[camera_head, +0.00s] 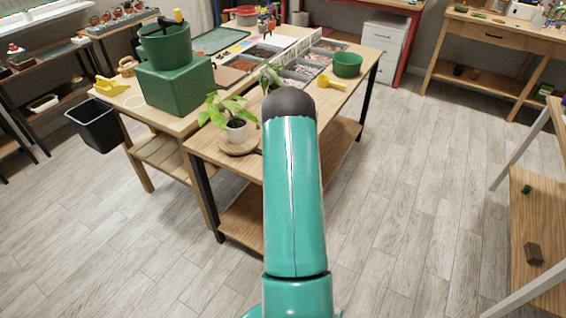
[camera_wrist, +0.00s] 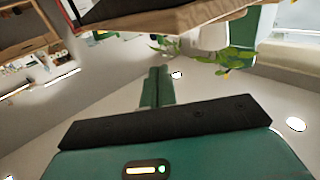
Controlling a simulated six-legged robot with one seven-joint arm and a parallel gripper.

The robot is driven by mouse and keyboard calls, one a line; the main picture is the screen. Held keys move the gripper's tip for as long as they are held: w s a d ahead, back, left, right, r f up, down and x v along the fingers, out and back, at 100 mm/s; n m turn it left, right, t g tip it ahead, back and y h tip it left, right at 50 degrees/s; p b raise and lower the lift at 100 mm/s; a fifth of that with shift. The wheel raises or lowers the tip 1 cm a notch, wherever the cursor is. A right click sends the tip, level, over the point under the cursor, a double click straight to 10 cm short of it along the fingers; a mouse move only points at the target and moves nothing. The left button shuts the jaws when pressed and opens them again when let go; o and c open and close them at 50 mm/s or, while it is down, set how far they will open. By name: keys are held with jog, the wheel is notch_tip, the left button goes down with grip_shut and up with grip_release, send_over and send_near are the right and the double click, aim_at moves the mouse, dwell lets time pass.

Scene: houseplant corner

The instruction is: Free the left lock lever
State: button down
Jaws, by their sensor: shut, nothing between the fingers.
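I cannot make out the left lock lever in either view. A green box (camera_head: 174,85) with a green bucket (camera_head: 165,43) on top stands on the left workbench, and a dark handle with a yellow part shows at the bucket's top. My gripper (camera_wrist: 157,86) shows in the wrist view, its two green fingers together and empty. In the head view my green arm hides the gripper and part of the bench behind it. The wrist view looks upside down, with ceiling lights below the fingers.
A potted plant (camera_head: 236,128) stands on a round wooden board at the near bench's corner. A green bowl (camera_head: 347,65) and a yellow scoop (camera_head: 332,83) lie farther right. A black bin (camera_head: 95,124) stands at left. The floor (camera_head: 420,190) at right is clear.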

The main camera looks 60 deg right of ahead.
jog(key=x, duration=1.3)
jog(key=shift+w+d, duration=0.1)
jog(key=shift+w, duration=0.05)
